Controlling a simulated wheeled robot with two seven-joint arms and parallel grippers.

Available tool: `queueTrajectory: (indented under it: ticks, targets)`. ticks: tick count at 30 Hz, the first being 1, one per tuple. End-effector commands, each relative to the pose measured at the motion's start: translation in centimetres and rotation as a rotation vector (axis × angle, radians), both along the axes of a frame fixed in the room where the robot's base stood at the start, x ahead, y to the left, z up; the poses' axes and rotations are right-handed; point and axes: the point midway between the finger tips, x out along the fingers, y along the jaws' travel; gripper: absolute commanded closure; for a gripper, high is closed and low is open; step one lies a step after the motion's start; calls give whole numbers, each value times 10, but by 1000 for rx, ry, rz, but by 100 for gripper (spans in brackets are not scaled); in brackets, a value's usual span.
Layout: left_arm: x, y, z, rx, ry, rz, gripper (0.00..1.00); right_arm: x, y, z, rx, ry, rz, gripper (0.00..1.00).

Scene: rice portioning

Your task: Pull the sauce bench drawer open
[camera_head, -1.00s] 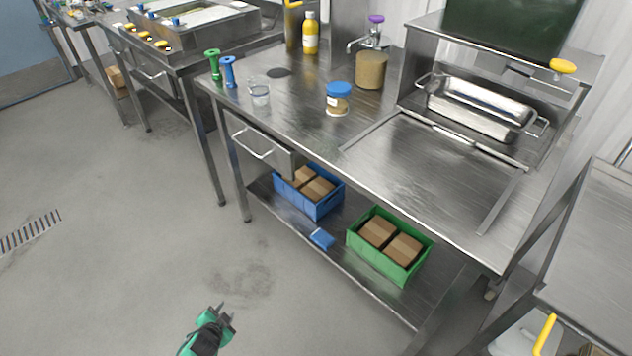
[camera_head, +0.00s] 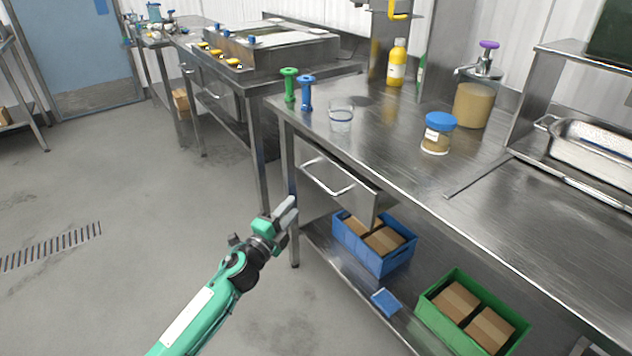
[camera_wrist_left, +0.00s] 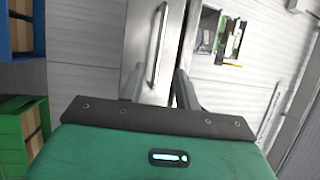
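The sauce bench (camera_head: 385,150) is a steel table with a drawer (camera_head: 313,180) under its top at the left end. The drawer front carries a bar handle (camera_head: 340,191), which also shows upright in the left wrist view (camera_wrist_left: 157,45). I cannot tell whether the drawer is fully shut. My left gripper (camera_head: 288,212) is left of and a little below the handle, apart from it. In the left wrist view its two fingers (camera_wrist_left: 157,88) stand apart with nothing between them, and the handle lies beyond them. My right gripper is in neither view.
Blue crate (camera_head: 372,255) and green crate (camera_head: 440,322) of brown boxes stand on the lower shelf. On the bench top are a glass cup (camera_head: 341,117), a blue-lidded jar (camera_head: 437,135) and a yellow bottle (camera_head: 397,65). The floor (camera_head: 150,170) left of the bench is clear.

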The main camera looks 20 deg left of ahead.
Motion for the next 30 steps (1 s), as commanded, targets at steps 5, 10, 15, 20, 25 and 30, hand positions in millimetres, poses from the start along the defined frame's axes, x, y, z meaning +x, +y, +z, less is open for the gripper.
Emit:
queueTrajectory:
  ticks: [5, 10, 15, 20, 25, 30]
  targets:
    - [27, -7, 6, -1, -1, 0, 68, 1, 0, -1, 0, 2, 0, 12]
    - [55, -15, 11, -2, 1, 1, 68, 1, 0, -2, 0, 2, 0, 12]
    - [83, -22, 16, -2, 1, 1, 68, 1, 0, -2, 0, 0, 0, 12]
    - [104, -27, 19, -2, 2, 2, 68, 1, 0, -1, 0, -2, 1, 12]
    - [117, -31, 21, -3, 3, 1, 68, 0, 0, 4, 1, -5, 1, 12]
    - [121, -33, 22, -2, 4, 0, 68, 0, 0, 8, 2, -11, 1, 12]
